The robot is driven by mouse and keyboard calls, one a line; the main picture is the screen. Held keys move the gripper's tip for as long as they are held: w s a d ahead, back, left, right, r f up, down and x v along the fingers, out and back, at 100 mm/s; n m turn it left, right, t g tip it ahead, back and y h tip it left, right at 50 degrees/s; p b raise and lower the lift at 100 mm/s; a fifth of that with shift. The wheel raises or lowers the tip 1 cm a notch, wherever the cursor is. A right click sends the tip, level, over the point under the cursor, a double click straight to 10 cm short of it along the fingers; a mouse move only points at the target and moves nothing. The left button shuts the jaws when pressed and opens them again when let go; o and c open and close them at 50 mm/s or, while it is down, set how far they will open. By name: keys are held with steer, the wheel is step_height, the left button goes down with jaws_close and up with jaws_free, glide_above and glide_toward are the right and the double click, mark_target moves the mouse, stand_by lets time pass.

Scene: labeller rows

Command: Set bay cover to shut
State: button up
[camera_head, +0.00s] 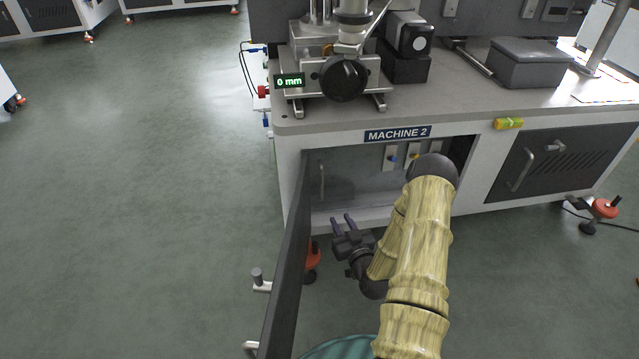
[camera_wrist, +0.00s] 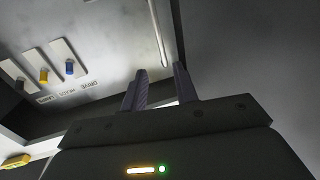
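The bay cover (camera_head: 287,265) of Machine 2 is a dark panel hinged at the left side of the bay. It stands swung wide open, out toward me, seen nearly edge-on. Pale handle parts (camera_head: 262,286) stick out beyond its left face. The open bay (camera_head: 350,185) lies below the "MACHINE 2" label. My gripper (camera_head: 343,221) is low in front of the bay opening, right of the cover and apart from it. In the wrist view its two fingers (camera_wrist: 160,78) are spread with nothing between them. A grey panel (camera_wrist: 245,50), probably the cover's inner face, fills the right of that view.
Inside the bay are switches with blue (camera_wrist: 70,67) and yellow (camera_wrist: 43,75) levers and a thin bar (camera_wrist: 158,35). A closed cabinet door (camera_head: 550,160) is to the right. A red levelling foot (camera_head: 312,257) stands by the cover. The floor at left (camera_head: 150,180) is clear.

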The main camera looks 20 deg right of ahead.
mark_target(322, 186)
steer(key=w+b, duration=0.7)
steer(key=w, duration=0.9)
steer(key=shift+w+f+b, duration=0.1)
steer(key=shift+w+b, duration=0.25)
steer(key=shift+w, duration=0.05)
steer(key=shift+w+d, duration=0.1)
steer(key=shift+w, duration=0.2)
jaws_close()
